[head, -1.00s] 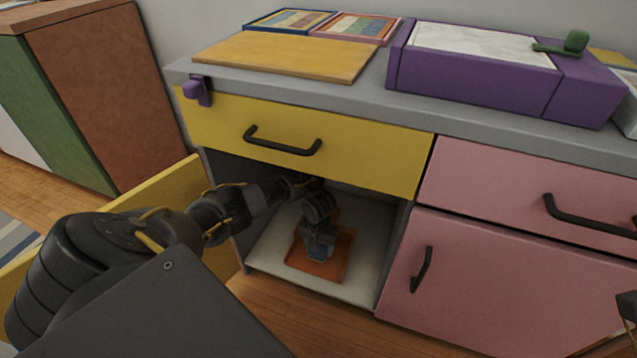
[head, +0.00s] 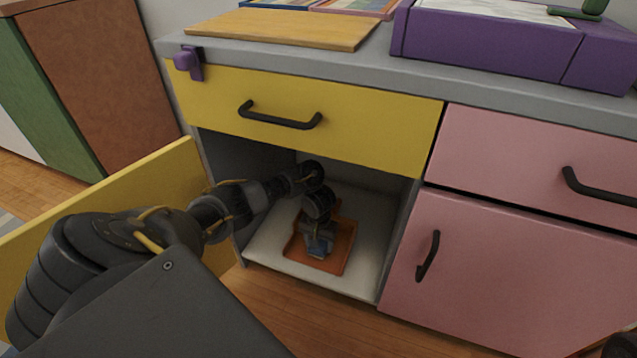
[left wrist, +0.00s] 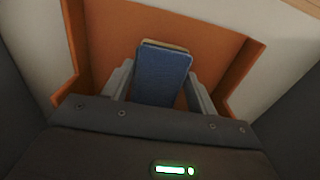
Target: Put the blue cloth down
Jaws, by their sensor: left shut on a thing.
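The blue cloth (left wrist: 162,76) shows in the left wrist view as a folded blue piece with a tan layer behind its top edge. It also shows small in the head view (head: 318,252). My left gripper (head: 319,247) reaches inside the open lower cabinet and is shut on the cloth, with a finger on each side in the left wrist view (left wrist: 160,88). The cloth is over an orange tray (head: 341,258) on the white cabinet floor (head: 362,272). I cannot tell whether the cloth touches the tray. My right gripper cannot be made out.
The yellow cabinet door (head: 110,205) stands open at left, beside my left arm. A closed yellow drawer (head: 370,142) is just above the opening. A closed pink door (head: 490,275) lies to the right. Bare cabinet floor surrounds the tray.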

